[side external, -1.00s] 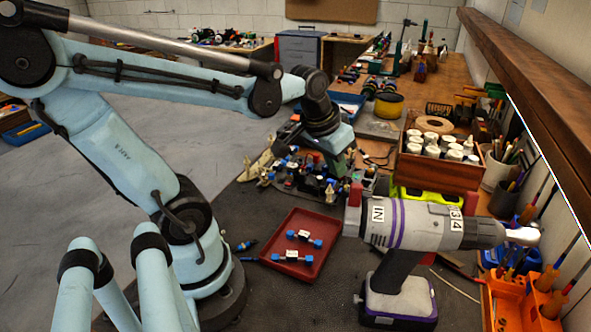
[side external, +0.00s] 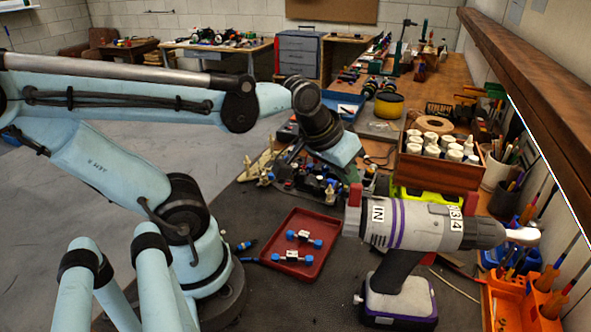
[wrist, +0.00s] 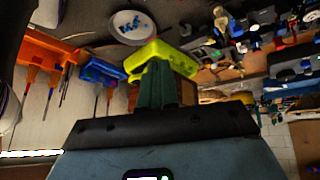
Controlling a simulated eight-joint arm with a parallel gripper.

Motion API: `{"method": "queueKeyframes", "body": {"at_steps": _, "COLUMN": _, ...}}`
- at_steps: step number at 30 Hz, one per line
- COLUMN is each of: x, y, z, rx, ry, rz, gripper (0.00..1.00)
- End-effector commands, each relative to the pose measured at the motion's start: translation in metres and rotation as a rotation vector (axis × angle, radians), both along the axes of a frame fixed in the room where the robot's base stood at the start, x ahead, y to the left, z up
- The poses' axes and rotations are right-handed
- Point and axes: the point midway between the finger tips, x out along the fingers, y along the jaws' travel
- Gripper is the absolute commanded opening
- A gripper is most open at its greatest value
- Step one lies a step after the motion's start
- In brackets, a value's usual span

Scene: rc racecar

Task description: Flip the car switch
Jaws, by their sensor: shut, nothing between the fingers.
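The RC car (side external: 312,180), an open chassis with black, blue and white parts, sits on the dark bench mat in the side external view. My gripper (side external: 362,152) is above and close to the car's far right part, tilted toward the right; its fingertips are hard to make out there. In the wrist view my gripper (wrist: 157,66) shows dark green fingers that are shut together with nothing between them. Parts that look like the car (wrist: 250,28) lie to the upper right of the fingers, apart from them. I cannot make out the car switch.
A purple-grey drill (side external: 410,225) stands at the front right, with a yellow-green case (side external: 432,196) behind it. A red tray (side external: 300,262) with small parts lies in front of the car. A wooden box of white bottles (side external: 430,172) stands to the right.

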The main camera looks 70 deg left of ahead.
Motion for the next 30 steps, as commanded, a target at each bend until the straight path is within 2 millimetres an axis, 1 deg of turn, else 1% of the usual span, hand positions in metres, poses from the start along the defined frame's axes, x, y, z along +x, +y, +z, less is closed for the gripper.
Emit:
{"method": "queueKeyframes", "body": {"at_steps": 1, "x": 0.003, "y": 0.014, "z": 0.003, "rx": -0.041, "ry": 0.026, "rz": 0.111, "gripper": 0.0}}
{"method": "queueKeyframes", "body": {"at_steps": 8, "x": 0.004, "y": 0.078, "z": 0.013, "rx": -0.252, "ry": 0.143, "rz": 0.689, "gripper": 0.0}}
{"method": "queueKeyframes", "body": {"at_steps": 14, "x": -0.004, "y": 0.136, "z": 0.016, "rx": -0.41, "ry": 0.216, "rz": 1.213, "gripper": 0.0}}
{"method": "queueKeyframes", "body": {"at_steps": 15, "x": -0.007, "y": 0.147, "z": 0.017, "rx": -0.437, "ry": 0.228, "rz": 1.316, "gripper": 0.0}}
{"method": "queueKeyframes", "body": {"at_steps": 18, "x": -0.016, "y": 0.173, "z": 0.017, "rx": -0.497, "ry": 0.251, "rz": 1.551, "gripper": 0.0}}
{"method": "queueKeyframes", "body": {"at_steps": 21, "x": -0.024, "y": 0.192, "z": 0.016, "rx": -0.54, "ry": 0.267, "rz": 1.746, "gripper": 0.0}}
{"method": "queueKeyframes", "body": {"at_steps": 24, "x": -0.031, "y": 0.206, "z": 0.016, "rx": -0.566, "ry": 0.277, "rz": 1.884, "gripper": 0.0}}
{"method": "queueKeyframes", "body": {"at_steps": 27, "x": -0.035, "y": 0.213, "z": 0.015, "rx": -0.581, "ry": 0.282, "rz": 1.966, "gripper": 0.0}}
{"method": "queueKeyframes", "body": {"at_steps": 30, "x": -0.036, "y": 0.216, "z": 0.015, "rx": -0.587, "ry": 0.284, "rz": 2.0, "gripper": 0.0}}
